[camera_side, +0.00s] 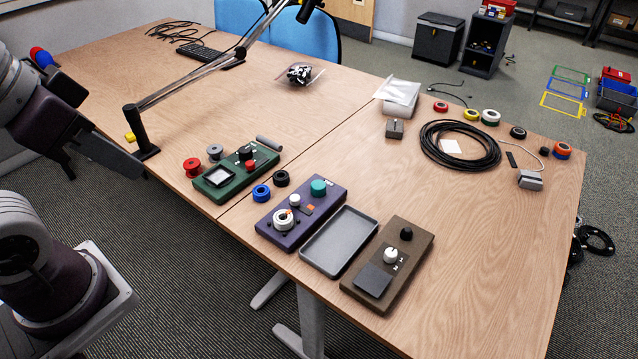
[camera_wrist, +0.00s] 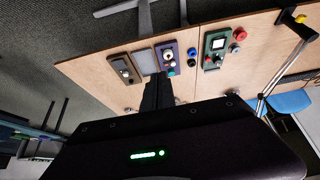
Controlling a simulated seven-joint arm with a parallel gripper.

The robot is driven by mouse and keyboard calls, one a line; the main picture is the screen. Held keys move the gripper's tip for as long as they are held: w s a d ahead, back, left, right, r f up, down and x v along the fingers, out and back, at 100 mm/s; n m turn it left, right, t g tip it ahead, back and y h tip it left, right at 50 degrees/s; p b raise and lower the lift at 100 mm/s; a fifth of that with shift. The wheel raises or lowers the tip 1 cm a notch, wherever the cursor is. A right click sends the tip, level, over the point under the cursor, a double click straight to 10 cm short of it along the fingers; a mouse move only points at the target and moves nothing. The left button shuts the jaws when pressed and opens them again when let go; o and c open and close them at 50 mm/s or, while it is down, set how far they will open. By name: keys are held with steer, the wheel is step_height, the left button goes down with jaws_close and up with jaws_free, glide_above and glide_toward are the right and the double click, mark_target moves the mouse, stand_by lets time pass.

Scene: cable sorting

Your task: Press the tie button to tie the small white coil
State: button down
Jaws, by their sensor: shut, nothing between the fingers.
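A purple device (camera_side: 273,236) sits near the table's front edge, also in the wrist view (camera_wrist: 161,48). The small white coil (camera_side: 284,218) rests on its left part, around a post; an orange mark shows on it. A white knob (camera_side: 295,200) and a large teal round button (camera_side: 318,187) stand on the same device. I cannot tell which control is the tie button. My gripper (camera_side: 138,168) is at the left, in the air and well apart from the device. In the wrist view its dark fingers (camera_wrist: 158,88) are together and empty.
A green device (camera_side: 236,182) stands left of the purple one, with red, grey, blue and black spools nearby. An empty grey tray (camera_side: 340,241) and a brown device (camera_side: 416,243) stand to its right. A black cable coil (camera_side: 460,146) lies farther back. A lamp post (camera_side: 136,130) stands near my gripper.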

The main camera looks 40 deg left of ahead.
steer(key=shift+w, duration=0.1)
stand_by(0.3)
steer(key=m+t+y, duration=0.1)
steer(key=m+t, duration=0.3)
steer(key=m, duration=0.4)
glide_above(316, 186)
step_height(316, 186, down, 24)
steer(key=shift+d+r, duration=0.1)
steer(key=shift+r, duration=0.05)
steer(key=shift+f, duration=4.4)
steer(key=shift+f, duration=0.1)
